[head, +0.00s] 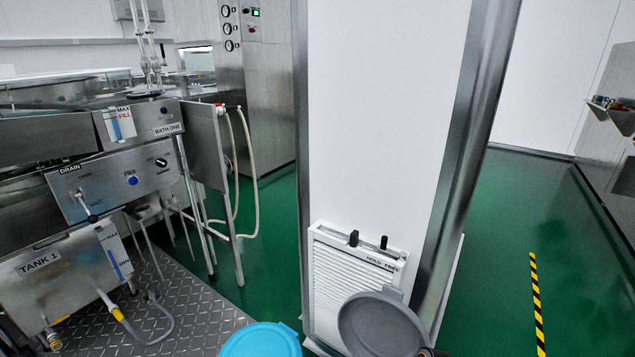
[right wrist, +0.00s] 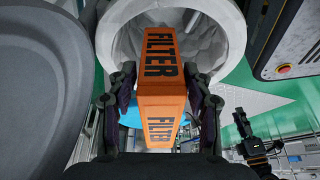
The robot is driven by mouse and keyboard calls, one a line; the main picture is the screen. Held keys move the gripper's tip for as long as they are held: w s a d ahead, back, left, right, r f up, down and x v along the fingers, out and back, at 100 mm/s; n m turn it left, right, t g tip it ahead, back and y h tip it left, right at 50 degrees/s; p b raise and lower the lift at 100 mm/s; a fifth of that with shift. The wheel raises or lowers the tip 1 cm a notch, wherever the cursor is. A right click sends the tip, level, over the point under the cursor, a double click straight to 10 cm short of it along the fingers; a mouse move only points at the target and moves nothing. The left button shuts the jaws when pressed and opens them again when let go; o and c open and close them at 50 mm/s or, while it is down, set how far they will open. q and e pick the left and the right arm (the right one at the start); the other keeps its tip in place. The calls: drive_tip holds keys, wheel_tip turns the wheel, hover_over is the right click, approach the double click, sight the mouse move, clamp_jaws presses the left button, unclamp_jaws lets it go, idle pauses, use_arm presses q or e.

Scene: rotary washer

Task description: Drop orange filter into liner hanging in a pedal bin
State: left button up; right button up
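The orange filter (right wrist: 160,85), a block marked FILTER, is between the two dark fingers of my right gripper (right wrist: 157,90), which is shut on it. The white liner (right wrist: 215,40) hangs open behind the filter in the right wrist view. The filter overlaps the liner's mouth there; its depth relative to the rim is hard to tell. A grey rounded lid (right wrist: 40,90), apparently the pedal bin's, stands at the left; it also shows in the head view (head: 380,325). My left gripper (right wrist: 258,140) shows small at the right wrist view's right side; its opening is unclear.
A blue round lid or bin top (head: 260,340) is beside the grey lid at the bottom of the head view. A white louvred panel (head: 345,270) stands behind. Steel tanks (head: 75,265) are at the left. Green floor (head: 500,270) is clear at the right.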

drive_tip(key=shift+o, duration=1.1)
drive_tip(key=shift+d+r, duration=0.1)
drive_tip(key=v, duration=1.1)
drive_tip(key=shift+r, duration=0.35)
drive_tip(key=shift+s+d, duration=0.15)
